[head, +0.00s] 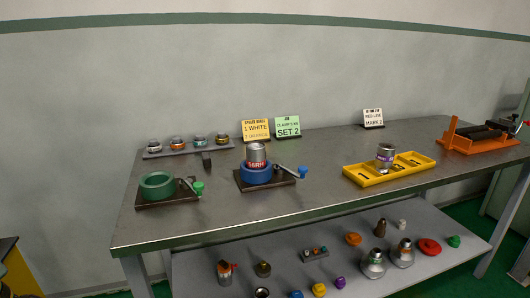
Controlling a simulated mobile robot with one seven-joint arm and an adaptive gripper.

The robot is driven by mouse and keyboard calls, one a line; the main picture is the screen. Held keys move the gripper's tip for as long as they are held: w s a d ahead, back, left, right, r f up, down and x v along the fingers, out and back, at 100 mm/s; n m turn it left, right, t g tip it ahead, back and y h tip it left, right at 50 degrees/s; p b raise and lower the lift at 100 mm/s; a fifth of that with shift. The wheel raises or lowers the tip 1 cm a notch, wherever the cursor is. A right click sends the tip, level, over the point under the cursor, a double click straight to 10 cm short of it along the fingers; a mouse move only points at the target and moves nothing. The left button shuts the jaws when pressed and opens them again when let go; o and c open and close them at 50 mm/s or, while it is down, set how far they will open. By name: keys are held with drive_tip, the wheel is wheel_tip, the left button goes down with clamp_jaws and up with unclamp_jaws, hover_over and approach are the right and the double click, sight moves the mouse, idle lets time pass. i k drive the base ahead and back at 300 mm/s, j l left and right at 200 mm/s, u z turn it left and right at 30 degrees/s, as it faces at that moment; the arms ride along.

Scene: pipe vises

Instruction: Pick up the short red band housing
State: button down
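A silver cylindrical housing (256,153) with reddish marking stands upright in the blue round vise (256,175), mid-table. A second silver housing (386,153) with a purple band stands in the yellow compartment tray (366,178) at right. On the lower shelf are a dark grey housing with an orange-red part (225,273) and a silver necked piece with a reddish mark (403,254). I cannot tell for sure which one is the short red band housing. My gripper is not in view.
A green round vise (157,187) stands empty at left. A rack (187,148) of several small parts lies behind it. Sign cards (256,130) stand at the back. An orange vise (478,141) is at far right.

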sight(256, 151)
drive_tip(key=i+l+u, duration=0.1)
drive_tip(key=i+l, duration=0.3)
drive_tip(key=i+l+u, duration=0.1)
drive_tip(key=i+l, duration=0.3)
drive_tip(key=l, duration=0.25)
